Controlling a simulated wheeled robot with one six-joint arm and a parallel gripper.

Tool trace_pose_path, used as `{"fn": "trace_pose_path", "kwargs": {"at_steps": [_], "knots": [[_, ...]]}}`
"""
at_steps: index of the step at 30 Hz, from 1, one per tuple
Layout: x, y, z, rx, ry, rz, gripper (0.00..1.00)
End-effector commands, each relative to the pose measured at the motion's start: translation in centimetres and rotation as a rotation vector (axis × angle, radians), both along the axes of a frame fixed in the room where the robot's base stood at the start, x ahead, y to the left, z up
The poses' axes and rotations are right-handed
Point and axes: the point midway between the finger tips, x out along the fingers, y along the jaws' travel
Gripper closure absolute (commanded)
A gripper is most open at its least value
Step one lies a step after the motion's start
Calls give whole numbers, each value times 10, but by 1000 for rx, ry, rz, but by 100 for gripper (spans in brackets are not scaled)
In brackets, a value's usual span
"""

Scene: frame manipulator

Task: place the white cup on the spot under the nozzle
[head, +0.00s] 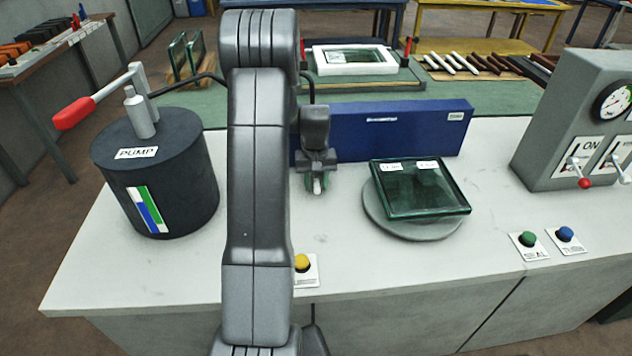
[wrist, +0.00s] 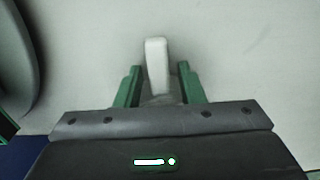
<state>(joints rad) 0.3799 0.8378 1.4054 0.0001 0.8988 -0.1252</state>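My gripper (wrist: 160,72) points down over the white tabletop in front of the blue panel, and it also shows in the head view (head: 318,190). Its two green fingers stand apart. A narrow pale piece (wrist: 156,62) shows between them, with gaps on both sides near the fingertips; I cannot tell what it is. No white cup can be clearly made out in either view. No nozzle or marked spot can be made out; my arm hides part of the table.
A black pump (head: 155,185) with a red-ended handle stands at left. A glass stack (head: 420,190) lies on a round grey plate (head: 412,231). A grey control box (head: 560,130) is at right. Yellow (head: 302,263), green (head: 528,239) and blue (head: 566,234) buttons sit near the front edge.

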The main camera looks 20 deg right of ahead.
Motion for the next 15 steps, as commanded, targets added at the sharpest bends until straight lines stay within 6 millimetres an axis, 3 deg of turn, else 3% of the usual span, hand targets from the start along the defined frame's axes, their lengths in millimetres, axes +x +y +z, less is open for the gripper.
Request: {"fn": "trace_pose_path", "kwargs": {"at_steps": [10,15], "knots": [[0,0,3,0,0,0,62],[1,-1,23,-2,-5,0,62]]}}
